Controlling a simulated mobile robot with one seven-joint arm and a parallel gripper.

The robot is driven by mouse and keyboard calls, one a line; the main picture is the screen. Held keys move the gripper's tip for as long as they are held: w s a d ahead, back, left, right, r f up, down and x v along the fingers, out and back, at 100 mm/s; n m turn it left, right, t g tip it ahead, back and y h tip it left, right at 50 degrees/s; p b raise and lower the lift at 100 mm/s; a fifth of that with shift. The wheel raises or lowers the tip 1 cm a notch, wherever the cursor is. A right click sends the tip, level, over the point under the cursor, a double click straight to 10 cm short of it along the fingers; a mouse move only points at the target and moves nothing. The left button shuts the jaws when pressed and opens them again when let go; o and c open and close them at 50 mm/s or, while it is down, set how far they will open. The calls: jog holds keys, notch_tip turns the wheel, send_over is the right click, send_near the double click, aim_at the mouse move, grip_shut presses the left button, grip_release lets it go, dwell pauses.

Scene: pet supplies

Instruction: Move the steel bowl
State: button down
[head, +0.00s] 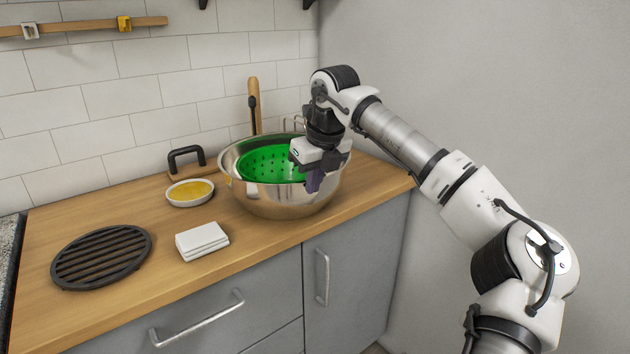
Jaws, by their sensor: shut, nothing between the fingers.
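The steel bowl (285,205) stands upright on the wooden counter, near its right end. A green perforated colander (262,162) sits inside the bowl. My gripper (313,183) points down at the right front part of the bowl, over its rim. Its fingers are shut with nothing between them. It overlaps the rim in this view, and I cannot tell whether it touches the bowl. My gripper hides part of the bowl's right side and of the colander.
On the wooden counter (130,215), a small dish of yellow content (190,193), a white folded stack (202,240) and a dark round grate (101,257) lie left of the bowl. A black handle (186,158) and a wooden handle (254,104) stand behind. A wall closes the right side.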

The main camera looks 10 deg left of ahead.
aim_at(296, 182)
jog(key=w+a+p, duration=0.4)
jog(key=a+p, duration=0.1)
jog(key=shift+w+a+r, duration=0.15)
jog(key=shift+w+r, duration=0.05)
jog(key=shift+r, duration=0.1)
jog(key=shift+w+a+f, duration=0.3)
jog(key=shift+w+a, duration=0.1)
